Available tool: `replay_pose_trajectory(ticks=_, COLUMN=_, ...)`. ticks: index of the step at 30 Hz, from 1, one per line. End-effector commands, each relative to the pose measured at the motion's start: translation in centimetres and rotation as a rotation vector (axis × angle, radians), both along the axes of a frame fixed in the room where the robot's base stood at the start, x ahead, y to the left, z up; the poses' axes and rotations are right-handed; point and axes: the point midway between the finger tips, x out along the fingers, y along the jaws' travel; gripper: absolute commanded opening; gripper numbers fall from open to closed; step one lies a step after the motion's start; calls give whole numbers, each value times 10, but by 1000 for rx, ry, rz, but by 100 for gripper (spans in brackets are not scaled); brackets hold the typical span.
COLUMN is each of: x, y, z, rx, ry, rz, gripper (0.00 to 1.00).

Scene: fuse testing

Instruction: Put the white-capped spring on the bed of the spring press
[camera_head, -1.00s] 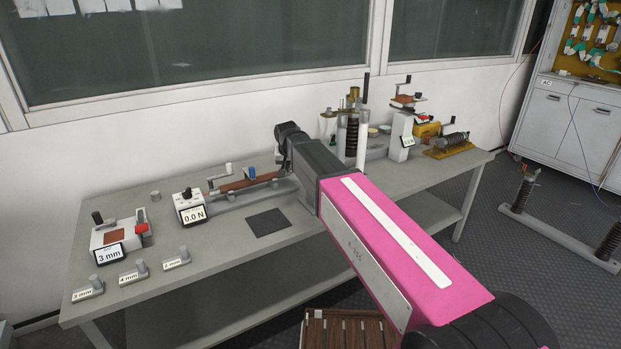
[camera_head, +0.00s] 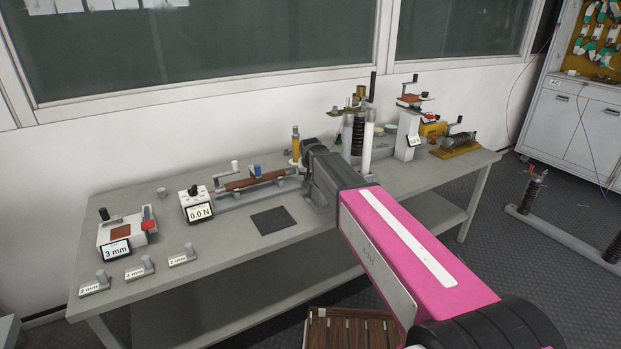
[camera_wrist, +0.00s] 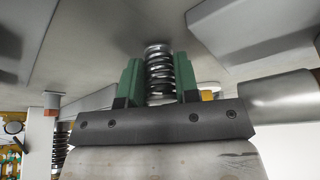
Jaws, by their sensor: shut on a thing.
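The spring (camera_wrist: 160,72) shows in the wrist view as a shiny coil between the green fingers of my gripper (camera_wrist: 160,80). My gripper is shut on it. A pale end piece shows at the finger base; I cannot tell whether it is the white cap. In the head view my arm's end hides the fingers and spring, above the middle of the bench. A bench device with a 0.0 N display (camera_head: 199,212), a crank and a brown bed (camera_head: 248,182) stands left of my arm. I cannot tell for sure that this is the spring press.
The bench (camera_head: 215,255) has a dark square mat (camera_head: 272,220) left of my arm. A 3 mm device (camera_head: 125,233) and several labelled knobs stand at the left. A tall post rig with a dark spring (camera_head: 357,137) and an amber-topped post (camera_head: 296,143) stand behind.

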Motion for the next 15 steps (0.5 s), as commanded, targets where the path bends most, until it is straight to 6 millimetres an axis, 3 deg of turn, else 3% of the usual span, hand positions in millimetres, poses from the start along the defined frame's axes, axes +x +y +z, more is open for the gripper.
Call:
replay_pose_trajectory(ticks=11, x=0, y=0, z=-4, rx=0, ry=0, rz=0, gripper=7)
replay_pose_trajectory(ticks=12, x=0, y=0, z=-4, rx=0, ry=0, rz=0, gripper=42)
replay_pose_trajectory(ticks=13, x=0, y=0, z=-3, rx=0, ry=0, rz=0, gripper=52)
replay_pose_trajectory(ticks=15, x=0, y=0, z=-3, rx=0, ry=0, rz=0, gripper=55)
